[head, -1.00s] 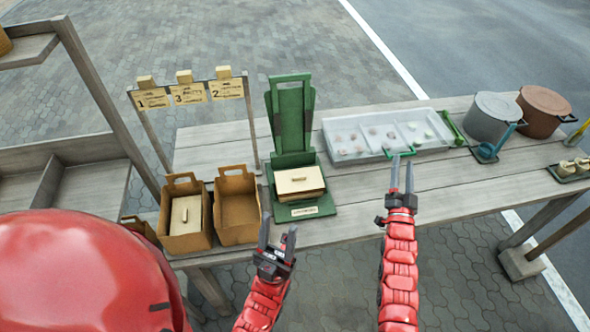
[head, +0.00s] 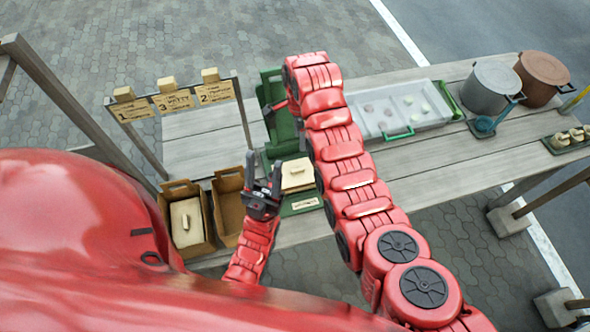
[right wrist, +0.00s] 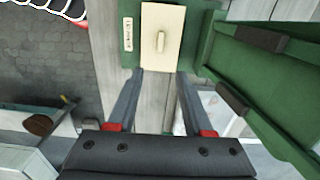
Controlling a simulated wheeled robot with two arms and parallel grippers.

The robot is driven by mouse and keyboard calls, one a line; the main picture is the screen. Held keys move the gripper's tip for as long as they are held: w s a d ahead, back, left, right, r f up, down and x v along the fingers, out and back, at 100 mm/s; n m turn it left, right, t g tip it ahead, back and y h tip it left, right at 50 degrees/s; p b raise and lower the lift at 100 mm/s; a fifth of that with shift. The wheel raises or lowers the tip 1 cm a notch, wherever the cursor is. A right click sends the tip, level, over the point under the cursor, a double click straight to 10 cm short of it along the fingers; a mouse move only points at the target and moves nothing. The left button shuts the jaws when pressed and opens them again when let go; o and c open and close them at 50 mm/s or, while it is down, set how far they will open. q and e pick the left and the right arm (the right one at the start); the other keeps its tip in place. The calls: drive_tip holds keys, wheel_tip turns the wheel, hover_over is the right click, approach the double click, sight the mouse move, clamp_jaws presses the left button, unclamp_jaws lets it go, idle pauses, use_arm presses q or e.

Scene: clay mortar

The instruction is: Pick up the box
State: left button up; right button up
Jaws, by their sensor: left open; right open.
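A cream box with a small raised handle (head: 297,175) lies on the base of the green stand (head: 300,205), and its right part is hidden by my right arm. In the right wrist view the box (right wrist: 162,32) lies just beyond the fingertips of my right gripper (right wrist: 161,74), which is open and empty. In the head view that gripper is mostly hidden by its own arm. A similar cream box (head: 186,220) sits inside the left brown carton (head: 208,240).
The open brown carton (head: 228,205) stands left of the stand. A numbered sign rack (head: 174,101) is behind the cartons. A clear tray (head: 400,108), a grey pot (head: 490,88) and a brown pot (head: 541,75) stand to the right. The wooden table (head: 450,165) is bare in front of the tray.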

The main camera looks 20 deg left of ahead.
drive_tip(key=b, duration=0.4)
hover_over(297, 169)
drive_tip(key=f, duration=1.2)
drive_tip(key=shift+d, duration=0.4)
drive_tip(key=f+b, duration=0.2)
drive_tip(key=f, duration=0.1)
drive_tip(key=f+b, duration=0.2)
drive_tip(key=shift+s+a, duration=0.1)
drive_tip(key=shift+a, duration=0.25)
drive_tip(key=shift+r, duration=0.1)
clamp_jaws()
